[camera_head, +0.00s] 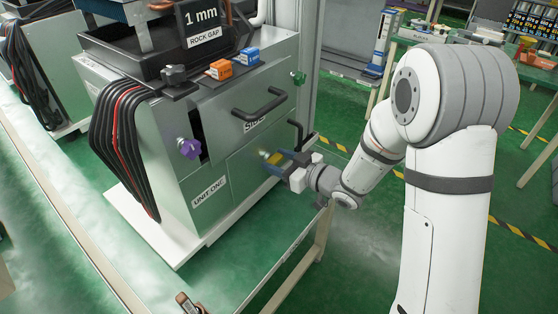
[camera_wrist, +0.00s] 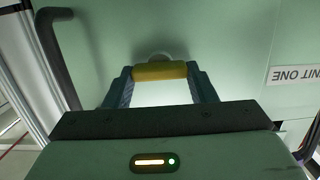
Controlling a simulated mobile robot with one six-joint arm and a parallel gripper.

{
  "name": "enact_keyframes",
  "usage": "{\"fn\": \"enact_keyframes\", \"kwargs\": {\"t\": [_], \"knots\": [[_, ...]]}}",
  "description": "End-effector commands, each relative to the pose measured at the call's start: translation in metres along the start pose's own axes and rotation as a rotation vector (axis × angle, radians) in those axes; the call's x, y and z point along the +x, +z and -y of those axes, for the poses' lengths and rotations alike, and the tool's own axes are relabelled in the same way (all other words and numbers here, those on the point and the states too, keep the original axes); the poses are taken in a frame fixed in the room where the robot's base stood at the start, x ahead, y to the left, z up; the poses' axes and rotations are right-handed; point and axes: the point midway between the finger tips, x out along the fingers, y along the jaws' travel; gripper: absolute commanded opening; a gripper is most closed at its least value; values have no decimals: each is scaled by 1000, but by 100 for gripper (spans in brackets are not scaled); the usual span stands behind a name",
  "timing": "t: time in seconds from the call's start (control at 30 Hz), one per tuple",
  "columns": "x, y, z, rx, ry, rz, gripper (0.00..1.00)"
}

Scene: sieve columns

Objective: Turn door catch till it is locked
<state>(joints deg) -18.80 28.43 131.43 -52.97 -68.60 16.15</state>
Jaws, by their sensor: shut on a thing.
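The door catch is a yellow bar (camera_wrist: 160,71) on a round boss on the pale green front of the machine. In the wrist view the bar lies nearly level across the picture. My gripper (camera_wrist: 160,84) is shut on it, with one blue-grey finger at each end of the bar. In the head view my gripper (camera_head: 283,165) reaches the lower front panel from the right, and the yellow catch (camera_head: 273,157) shows only in part between the fingers. Whether the catch is locked cannot be told.
A purple knob (camera_head: 189,148) is at the left, beside a dark gap, and a green knob (camera_head: 298,78) at the right. A bench edge (camera_head: 285,250) runs below.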

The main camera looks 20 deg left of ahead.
Motion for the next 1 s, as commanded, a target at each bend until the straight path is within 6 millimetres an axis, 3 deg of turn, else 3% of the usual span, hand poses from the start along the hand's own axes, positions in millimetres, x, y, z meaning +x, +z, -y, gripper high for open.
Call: {"fn": "enact_keyframes", "kwargs": {"t": [0.13, 0.17, 0.47, 0.5, 0.8, 1.0], "knots": [[0, 0, 0, 0, 1, 0, 30], [0, 0, 0, 0, 1, 0, 49], [0, 0, 0, 0, 1, 0, 25], [0, 0, 0, 0, 1, 0, 52], [0, 0, 0, 0, 1, 0, 76], [0, 0, 0, 0, 1, 0, 76]]}}
